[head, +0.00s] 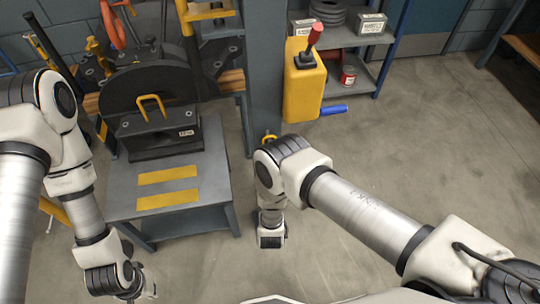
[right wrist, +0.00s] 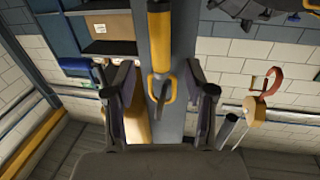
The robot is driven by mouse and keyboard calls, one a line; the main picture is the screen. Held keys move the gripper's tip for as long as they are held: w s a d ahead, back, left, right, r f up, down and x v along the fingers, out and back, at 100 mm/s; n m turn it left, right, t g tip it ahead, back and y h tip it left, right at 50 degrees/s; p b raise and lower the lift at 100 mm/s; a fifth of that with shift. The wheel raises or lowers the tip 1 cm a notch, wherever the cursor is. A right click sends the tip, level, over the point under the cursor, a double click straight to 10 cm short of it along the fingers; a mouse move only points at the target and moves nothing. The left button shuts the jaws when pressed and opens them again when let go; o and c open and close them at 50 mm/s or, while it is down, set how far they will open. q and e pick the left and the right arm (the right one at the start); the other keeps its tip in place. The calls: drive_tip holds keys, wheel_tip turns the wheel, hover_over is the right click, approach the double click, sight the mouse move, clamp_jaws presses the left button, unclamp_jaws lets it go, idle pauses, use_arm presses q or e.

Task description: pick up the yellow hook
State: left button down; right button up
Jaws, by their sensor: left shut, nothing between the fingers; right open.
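A yellow hook-shaped loop (right wrist: 162,88) shows against the grey post in the right wrist view, below a thick yellow bar. It lies between the spread fingers of my right gripper (right wrist: 160,95), which is open; I see no contact. In the head view a small yellow piece (head: 268,137), perhaps the same hook, shows just behind my right wrist, in front of the post. The right fingers cannot be made out in the head view. My left gripper (head: 137,287) is shut and empty at the lower left, away from the post.
A grey stand (head: 215,190) with yellow stripes carries a dark casing (head: 160,143) with a yellow handle. A yellow lever box (head: 303,85) with a red knob is fixed beside the post (head: 265,60). A shelf stands behind. The floor at right is clear.

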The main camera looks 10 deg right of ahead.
drive_tip(key=w, duration=0.2)
drive_tip(key=w+d, duration=0.1)
drive_tip(key=w, duration=0.2)
drive_tip(key=shift+a, duration=0.1)
clamp_jaws()
drive_tip(key=shift+w+r, duration=0.1)
